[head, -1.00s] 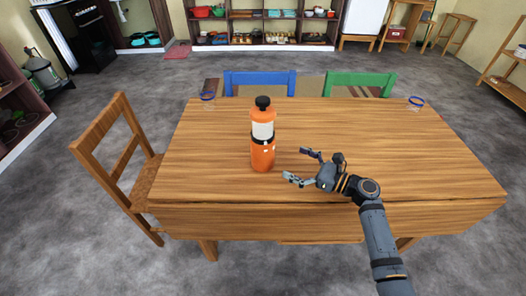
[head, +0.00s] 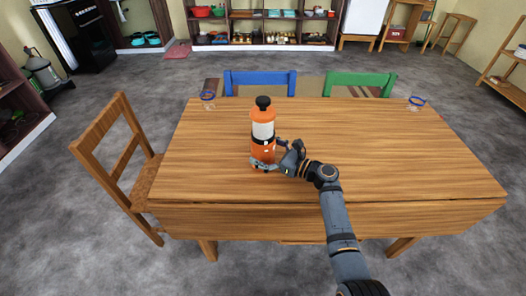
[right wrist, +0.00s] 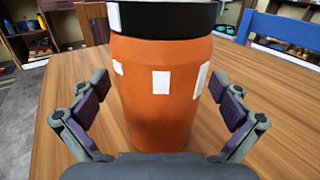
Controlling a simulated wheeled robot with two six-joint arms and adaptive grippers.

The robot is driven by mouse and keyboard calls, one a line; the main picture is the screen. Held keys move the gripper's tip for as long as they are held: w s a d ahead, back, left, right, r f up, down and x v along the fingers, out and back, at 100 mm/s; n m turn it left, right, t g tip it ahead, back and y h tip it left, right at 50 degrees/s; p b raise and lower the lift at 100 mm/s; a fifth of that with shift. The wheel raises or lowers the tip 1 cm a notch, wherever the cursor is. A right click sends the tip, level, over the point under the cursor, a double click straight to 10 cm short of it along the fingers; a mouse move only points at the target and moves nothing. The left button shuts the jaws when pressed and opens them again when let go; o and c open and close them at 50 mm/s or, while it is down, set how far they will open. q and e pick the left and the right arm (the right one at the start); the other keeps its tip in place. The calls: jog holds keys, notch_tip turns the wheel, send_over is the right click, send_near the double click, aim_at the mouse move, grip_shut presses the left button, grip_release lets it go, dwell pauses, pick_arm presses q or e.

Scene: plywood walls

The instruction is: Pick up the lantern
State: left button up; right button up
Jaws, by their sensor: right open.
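The lantern (head: 263,123) is orange with a white middle band and a black knob on top. It stands upright on the wooden table (head: 350,140), left of the table's middle. My right gripper (head: 269,153) is at the lantern's lower body, reaching in from the right. In the right wrist view the orange body of the lantern (right wrist: 160,100) stands between the two open fingers (right wrist: 160,112). A gap shows between each finger pad and the lantern. My left gripper is not in view.
A wooden chair (head: 115,160) is at the left side. A blue chair (head: 260,82) and a green chair (head: 360,84) are behind. The right half of the tabletop is clear.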

aim_at(263, 125)
jog(key=c, duration=1.7)
jog(key=shift+r, duration=0.15)
notch_tip(263, 125, up, 10)
jog(key=shift+f, duration=0.1)
notch_tip(263, 125, down, 7)
jog(key=shift+f, duration=0.1)
